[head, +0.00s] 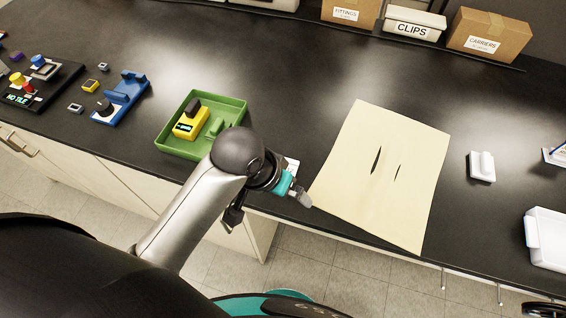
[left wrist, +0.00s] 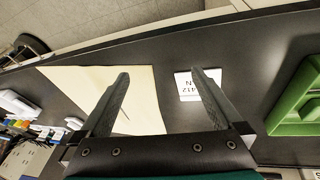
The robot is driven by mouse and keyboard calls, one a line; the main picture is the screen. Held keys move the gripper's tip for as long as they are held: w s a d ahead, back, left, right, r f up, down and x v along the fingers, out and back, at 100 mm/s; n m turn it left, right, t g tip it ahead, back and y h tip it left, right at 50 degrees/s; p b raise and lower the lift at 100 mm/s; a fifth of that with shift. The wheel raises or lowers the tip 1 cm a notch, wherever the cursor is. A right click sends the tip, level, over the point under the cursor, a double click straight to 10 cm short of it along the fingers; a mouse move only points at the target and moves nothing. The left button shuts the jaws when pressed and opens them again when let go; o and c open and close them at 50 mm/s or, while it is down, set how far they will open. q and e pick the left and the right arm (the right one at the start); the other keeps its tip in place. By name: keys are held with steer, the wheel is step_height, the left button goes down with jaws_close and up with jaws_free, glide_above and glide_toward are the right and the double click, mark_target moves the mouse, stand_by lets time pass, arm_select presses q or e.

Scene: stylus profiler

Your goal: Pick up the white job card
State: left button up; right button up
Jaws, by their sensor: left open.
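The white job card (left wrist: 186,86) lies flat on the black bench top, with dark print reading upside down in the left wrist view. In the head view only a small part of the card (head: 292,163) shows behind my left gripper (head: 304,199). In the left wrist view my left gripper (left wrist: 160,72) is open and empty, its two dark fingers apart. The card shows between the fingers, close to the right one, which overlaps its right side. I cannot tell the height of the fingertips above the bench. My right gripper is not in view.
A green tray (head: 240,112) holding a yellow device (head: 191,124) is to the left. A white block (head: 482,166) and white bin (head: 547,240) are farther right. Boxes line the back.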

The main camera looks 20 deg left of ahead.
arm_select(q)
steer(key=w+d+r+g, duration=0.1)
steer(key=w+d+r, duration=0.1)
steer(key=w+r, duration=0.3)
step_height(320, 180, up, 6)
steer(key=n+g+y, duration=0.2)
steer(key=y, duration=0.1)
glide_above(294, 165)
steer(key=w+a, duration=0.1)
steer(key=a, duration=0.1)
steer(key=f, duration=0.6)
steer(key=f+b, duration=0.1)
steer(key=f, duration=0.2)
steer(key=shift+w+a+f, duration=0.15)
steer(key=shift+a, duration=0.1)
steer(key=shift+s+f+b, duration=0.2)
steer(key=shift+f, duration=1.15)
steer(key=shift+s+f+b, duration=0.15)
steer(key=shift+f, duration=1.2)
steer(key=c, duration=0.9)
